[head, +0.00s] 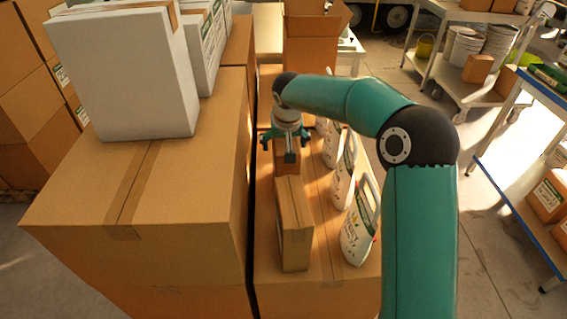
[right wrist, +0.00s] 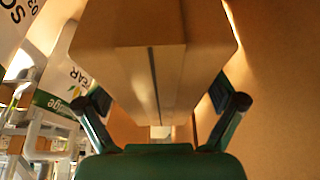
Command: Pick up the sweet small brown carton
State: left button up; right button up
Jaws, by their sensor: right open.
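A small brown carton (head: 288,160) stands on the large brown box, partly hidden under my right gripper (head: 285,145). A second small brown carton (head: 294,222) stands upright in front of it, nearer to me. No label can be read on either. In the right wrist view a brown carton (right wrist: 155,75) fills the upper middle, with a tape seam along it. The open fingers of my right gripper (right wrist: 160,115) are spread on both sides of its lower end. I cannot tell whether they touch it. My left gripper is not in view.
Several white jugs (head: 358,228) stand in a row right of the cartons. A larger brown box (head: 190,200) with white cartons (head: 130,75) on it rises on the left. An open brown box (head: 312,38) stands behind. Shelving (head: 460,45) is at the right.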

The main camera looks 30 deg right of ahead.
jog(key=shift+f+b, duration=0.2)
jog(key=shift+b, duration=0.1)
dwell(0.4)
grip_shut()
jog(key=shift+w+r, duration=0.1)
dwell(0.6)
